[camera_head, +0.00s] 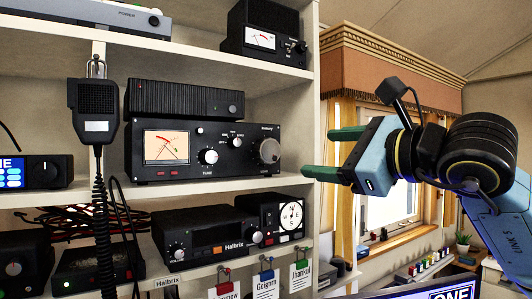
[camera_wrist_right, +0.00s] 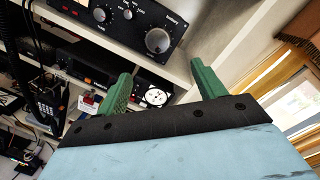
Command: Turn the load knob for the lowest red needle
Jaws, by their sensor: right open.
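The black tuner (camera_head: 190,170) stands on the middle shelf in the head view. Its lit cream meter (camera_head: 166,147) on the left shows red needle lines. A white-faced knob (camera_head: 208,156) sits above a label that seems to read TUNE, with a smaller knob (camera_head: 236,142) to its right. A large grey knob (camera_head: 268,151) is at the right end; I cannot read a load label. The grey knob also shows in the right wrist view (camera_wrist_right: 158,40). My right gripper (camera_head: 318,153) is open and empty, right of the tuner and apart from it. My left gripper is out of view.
A shelf upright (camera_head: 308,110) stands between the tuner and my right gripper. A microphone (camera_head: 94,110) with a coiled cord hangs left of the tuner. A Halbrix radio (camera_head: 207,233) and a white dial unit (camera_head: 290,215) stand below.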

